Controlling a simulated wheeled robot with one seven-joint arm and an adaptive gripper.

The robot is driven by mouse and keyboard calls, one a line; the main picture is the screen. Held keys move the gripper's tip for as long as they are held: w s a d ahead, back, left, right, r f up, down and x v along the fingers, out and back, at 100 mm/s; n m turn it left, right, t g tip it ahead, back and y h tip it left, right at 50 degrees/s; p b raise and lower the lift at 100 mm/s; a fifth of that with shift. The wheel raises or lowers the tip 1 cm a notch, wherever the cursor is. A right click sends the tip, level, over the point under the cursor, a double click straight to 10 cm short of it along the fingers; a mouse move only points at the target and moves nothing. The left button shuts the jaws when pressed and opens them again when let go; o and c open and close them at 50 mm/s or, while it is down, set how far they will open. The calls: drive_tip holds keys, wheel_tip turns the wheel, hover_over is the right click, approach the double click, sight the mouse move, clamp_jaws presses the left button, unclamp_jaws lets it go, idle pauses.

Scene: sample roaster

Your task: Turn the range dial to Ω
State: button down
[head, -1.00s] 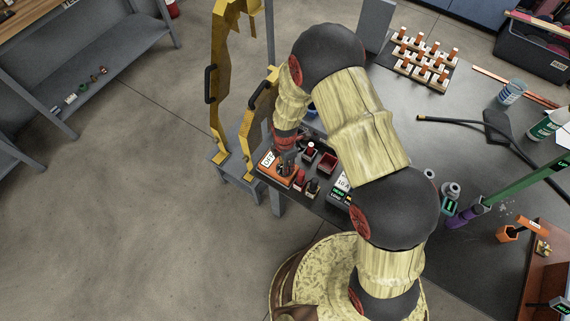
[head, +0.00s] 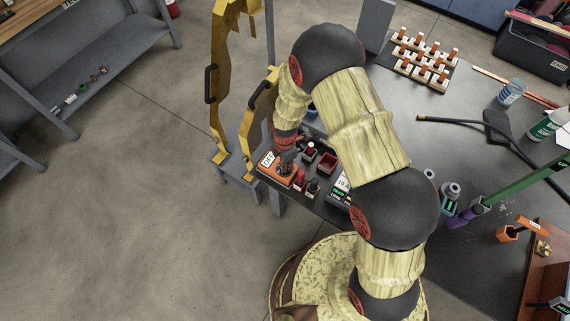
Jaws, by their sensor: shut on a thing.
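An orange meter box (head: 269,175) with a white label lies on the corner of the grey table, at the left end of the small items. My gripper (head: 284,168) points down onto it and is shut on the dark range dial on its face. The dial is mostly hidden by the fingers. Its markings, including Ω, and its pointer are too small to read.
Beside the box stand small red and black items (head: 299,179) and a red open tray (head: 327,163). A yellow frame with black handles (head: 217,90) rises at the left. A rack with orange pegs (head: 420,58) stands at the back of the table (head: 430,135).

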drive_tip(key=m, duration=2.3)
drive_tip(key=shift+m, duration=0.3)
idle(0.4)
drive_tip(key=c, duration=1.8)
unclamp_jaws()
